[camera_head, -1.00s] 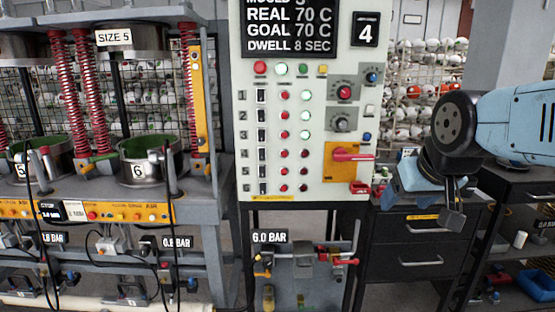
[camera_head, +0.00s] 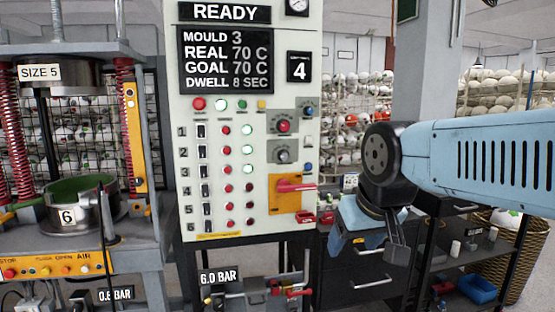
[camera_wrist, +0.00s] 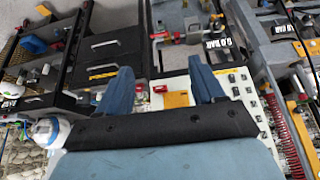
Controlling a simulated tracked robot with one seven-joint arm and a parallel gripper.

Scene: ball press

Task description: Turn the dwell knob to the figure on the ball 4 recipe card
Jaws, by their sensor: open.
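The white control panel (camera_head: 240,120) stands mid-view in the head view. Its display (camera_head: 225,61) reads MOULD 3, REAL 70 C, GOAL 70 C, DWELL 8 SEC. A knob with a red centre (camera_head: 283,126) and a grey-black knob (camera_head: 283,156) sit on the panel's right side; I cannot read which is dwell. My gripper (camera_head: 396,250) hangs right of the panel, apart from the knobs. In the wrist view its blue fingers (camera_wrist: 160,65) are spread and empty.
A red-handled switch (camera_head: 296,186) juts out below the knobs. A black drawer cabinet (camera_head: 362,285) stands under my gripper. Shelves (camera_head: 465,250) and a wicker basket (camera_head: 525,262) are at right.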

